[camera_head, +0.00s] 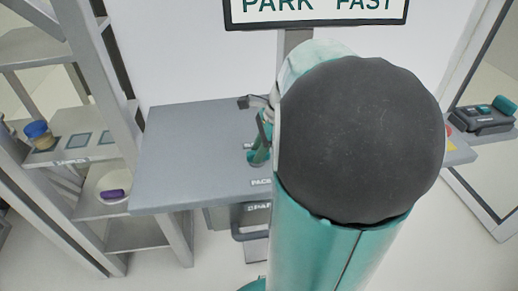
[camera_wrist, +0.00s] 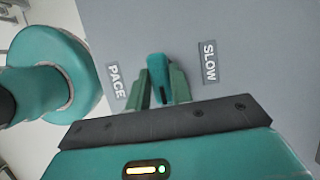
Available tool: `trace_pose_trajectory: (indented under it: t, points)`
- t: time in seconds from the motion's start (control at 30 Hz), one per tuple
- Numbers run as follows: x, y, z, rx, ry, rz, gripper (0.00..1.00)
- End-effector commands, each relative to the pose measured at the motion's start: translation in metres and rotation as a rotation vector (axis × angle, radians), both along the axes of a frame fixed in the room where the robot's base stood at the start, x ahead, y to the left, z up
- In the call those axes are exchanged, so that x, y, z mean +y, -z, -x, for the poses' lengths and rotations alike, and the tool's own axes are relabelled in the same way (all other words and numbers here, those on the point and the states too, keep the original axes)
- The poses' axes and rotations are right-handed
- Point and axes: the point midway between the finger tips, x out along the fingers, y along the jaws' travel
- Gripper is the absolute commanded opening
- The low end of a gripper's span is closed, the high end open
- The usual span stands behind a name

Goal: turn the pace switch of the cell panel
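The pace switch is a teal lever knob (camera_wrist: 158,72) on the grey panel, between the labels PACE (camera_wrist: 115,82) and SLOW (camera_wrist: 209,61) in the wrist view. My gripper (camera_wrist: 160,84) has one finger on each side of the knob, both fingers looking close against it. In the head view my gripper (camera_head: 260,144) is over the grey cell panel (camera_head: 190,150), near its PACE label (camera_head: 261,183). My arm hides the right part of the panel there, and the switch cannot be told apart from the fingers.
A shelf rack at the left holds a blue and tan jar (camera_head: 38,134) and a purple item (camera_head: 112,193) in a white dish. A dark device (camera_head: 482,120) sits at the far right. A grey bin (camera_head: 250,215) shows below the panel.

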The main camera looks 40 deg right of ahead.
Motion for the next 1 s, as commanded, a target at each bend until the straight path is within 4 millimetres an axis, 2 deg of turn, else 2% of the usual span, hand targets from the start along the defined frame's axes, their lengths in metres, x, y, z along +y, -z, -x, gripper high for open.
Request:
trace_pose_trajectory:
  t: [0.27, 0.47, 1.0]
  points:
    - [-0.0005, -0.0002, -0.0002, 0.001, -0.03, 0.0, 0.0]
    - [-0.0012, -0.0006, -0.0009, 0.0, -0.12, 0.001, 0.0]
    - [-0.0019, -0.0008, -0.004, 0.0, -0.593, 0.001, 0.0]
